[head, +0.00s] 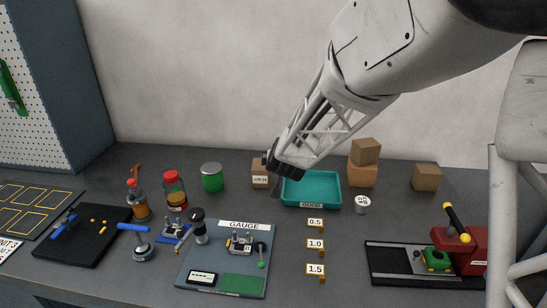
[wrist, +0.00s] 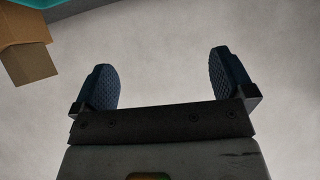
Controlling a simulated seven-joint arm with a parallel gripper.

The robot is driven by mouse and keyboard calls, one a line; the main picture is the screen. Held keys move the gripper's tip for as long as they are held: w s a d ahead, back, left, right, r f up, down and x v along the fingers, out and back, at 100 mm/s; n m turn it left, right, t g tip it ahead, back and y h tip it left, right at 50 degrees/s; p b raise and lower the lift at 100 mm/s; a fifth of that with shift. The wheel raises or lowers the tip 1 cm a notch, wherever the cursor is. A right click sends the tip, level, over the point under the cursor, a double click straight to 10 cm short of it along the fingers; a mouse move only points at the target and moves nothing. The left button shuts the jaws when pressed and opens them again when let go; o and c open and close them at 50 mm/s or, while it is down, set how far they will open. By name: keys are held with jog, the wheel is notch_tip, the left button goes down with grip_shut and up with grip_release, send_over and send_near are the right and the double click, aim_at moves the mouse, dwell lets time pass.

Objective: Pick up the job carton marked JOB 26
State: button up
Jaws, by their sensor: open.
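The job carton (head: 260,181) is a small brown box with a white label reading JOB 26. It stands on the grey bench near the wall, left of the teal tray, in the head view. My gripper (head: 283,167) is just right of the carton in that view and hides part of its right side. In the wrist view my gripper (wrist: 162,85) has its two dark ribbed fingers wide apart with nothing between them. Only pale wall shows behind the fingers there. I cannot tell how far the gripper is from the carton in depth.
The teal tray (head: 313,202) marked GOOD stands right of the carton. Stacked brown boxes (head: 362,175) and a single box (head: 426,177) stand farther right. A green tin (head: 212,177) and a red-lidded jar (head: 173,188) stand left. The gauge board (head: 205,258) lies in front.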

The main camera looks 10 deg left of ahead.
aim_at(261, 166)
jog(key=w+a+f+t+h, duration=0.1)
jog(key=w+a+f+t, duration=0.1)
jog(key=w+a+f, duration=0.4)
notch_tip(261, 166, down, 3)
jog(key=shift+w+a+r, duration=0.1)
jog(key=shift+w+a, duration=0.1)
jog(key=shift+a, duration=1.05)
jog(key=shift+w, duration=0.15)
jog(key=shift+x, duration=1.2)
jog(key=shift+w, duration=0.1)
jog(key=shift+x, duration=2.5)
jog(key=shift+d, duration=0.15)
jog(key=shift+c, duration=0.5)
jog(key=c, duration=1)
